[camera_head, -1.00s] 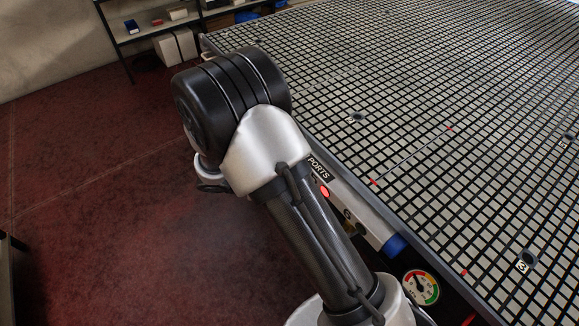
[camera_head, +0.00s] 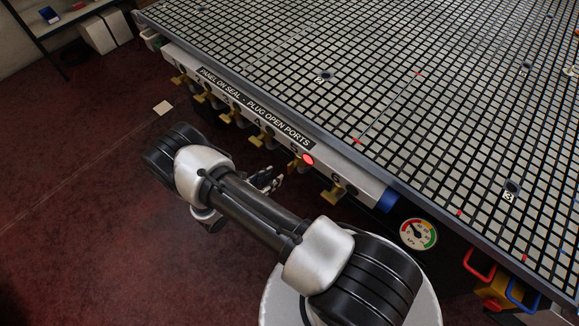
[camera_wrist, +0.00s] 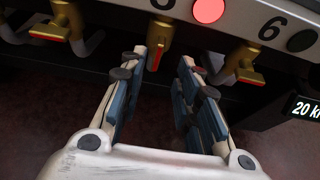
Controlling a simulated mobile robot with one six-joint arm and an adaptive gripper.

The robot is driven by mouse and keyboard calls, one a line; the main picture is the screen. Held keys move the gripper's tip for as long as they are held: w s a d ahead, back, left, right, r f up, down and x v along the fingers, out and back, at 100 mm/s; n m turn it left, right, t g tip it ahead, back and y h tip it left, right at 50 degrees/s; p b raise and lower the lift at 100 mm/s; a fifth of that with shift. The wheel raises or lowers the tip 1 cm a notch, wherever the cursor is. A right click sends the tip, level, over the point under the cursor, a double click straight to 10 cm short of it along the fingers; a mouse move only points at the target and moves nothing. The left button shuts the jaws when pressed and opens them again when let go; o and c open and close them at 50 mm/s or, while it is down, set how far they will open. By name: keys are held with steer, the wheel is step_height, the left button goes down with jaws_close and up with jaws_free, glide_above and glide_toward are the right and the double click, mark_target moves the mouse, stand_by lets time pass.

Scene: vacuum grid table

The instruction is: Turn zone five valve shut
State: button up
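A row of brass valves sits under the panel on the table's edge. The valve beneath the partly cut-off number left of the lit red lamp, apparently five, (camera_wrist: 159,38) has its red-tipped handle pointing down in the wrist view; it also shows in the head view (camera_head: 301,166). My gripper (camera_wrist: 162,66) is open and empty, its fingertips on either side of this handle in the picture. Whether they touch it I cannot tell. In the head view my gripper (camera_head: 268,180) is small, below the panel. The neighbouring valve under number 6 (camera_wrist: 243,60) has its handle lying sideways.
The red lamp (camera_wrist: 208,10) is lit; the lamp beside the 6 (camera_wrist: 302,40) is dark. Another valve (camera_wrist: 68,20) stands close on the left. A pressure gauge (camera_head: 418,234) hangs right of the panel. The gridded table (camera_head: 440,120) lies above; red floor is open left.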

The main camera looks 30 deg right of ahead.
mark_target(288, 167)
steer(key=b+x, duration=0.2)
steer(key=x, duration=0.9)
steer(key=shift+c, duration=0.4)
jaws_close()
